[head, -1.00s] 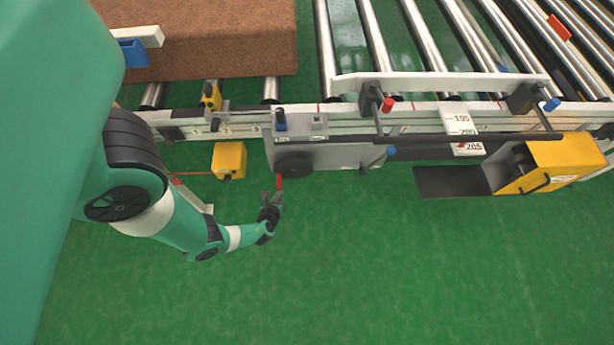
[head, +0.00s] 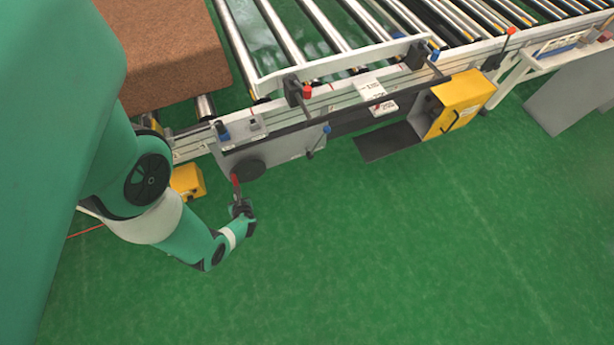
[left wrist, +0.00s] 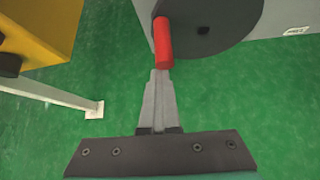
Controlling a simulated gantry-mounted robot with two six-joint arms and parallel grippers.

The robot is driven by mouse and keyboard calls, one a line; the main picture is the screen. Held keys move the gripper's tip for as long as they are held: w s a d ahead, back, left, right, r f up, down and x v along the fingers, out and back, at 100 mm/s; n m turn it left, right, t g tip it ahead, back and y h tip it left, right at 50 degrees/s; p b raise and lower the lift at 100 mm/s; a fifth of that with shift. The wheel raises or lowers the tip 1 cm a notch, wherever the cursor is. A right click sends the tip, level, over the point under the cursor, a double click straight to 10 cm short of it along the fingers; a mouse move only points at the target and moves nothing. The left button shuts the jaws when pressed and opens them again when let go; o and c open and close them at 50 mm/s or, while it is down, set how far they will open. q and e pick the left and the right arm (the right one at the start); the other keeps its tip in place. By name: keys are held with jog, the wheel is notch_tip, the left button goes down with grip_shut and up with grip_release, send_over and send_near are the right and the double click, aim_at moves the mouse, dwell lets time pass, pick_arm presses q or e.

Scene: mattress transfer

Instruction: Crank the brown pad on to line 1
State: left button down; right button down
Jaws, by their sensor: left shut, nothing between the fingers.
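The brown pad (head: 165,50) lies flat at the upper left of the head view, on the rollers at the conveyor's left end. The crank is a dark disc (head: 249,170) on the grey housing below the conveyor rail, with a red handle (head: 236,187) at its lower left edge. My left gripper (head: 239,203) is just below that handle. In the left wrist view its fingers (left wrist: 160,77) are together and empty. Their tips meet or nearly meet the lower end of the red handle (left wrist: 163,42); I cannot tell if they touch. My right gripper is not in view.
A yellow box (head: 187,181) stands left of the crank. A blue-tipped lever (head: 318,142) sticks out to its right. A yellow unit (head: 460,103) with a dark plate (head: 388,141) is further right. The green floor (head: 380,250) in front is clear.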

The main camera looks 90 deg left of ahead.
pick_arm(q)
jog(key=shift+w+a+r+p, duration=0.2)
jog(key=shift+w+r+p, duration=0.15)
jog(key=shift+r, duration=0.2)
jog(key=shift+w+a+r+p, duration=0.15)
jog(key=shift+w+r+p, duration=0.15)
jog(key=shift+r, duration=0.2)
jog(key=shift+f, duration=0.1)
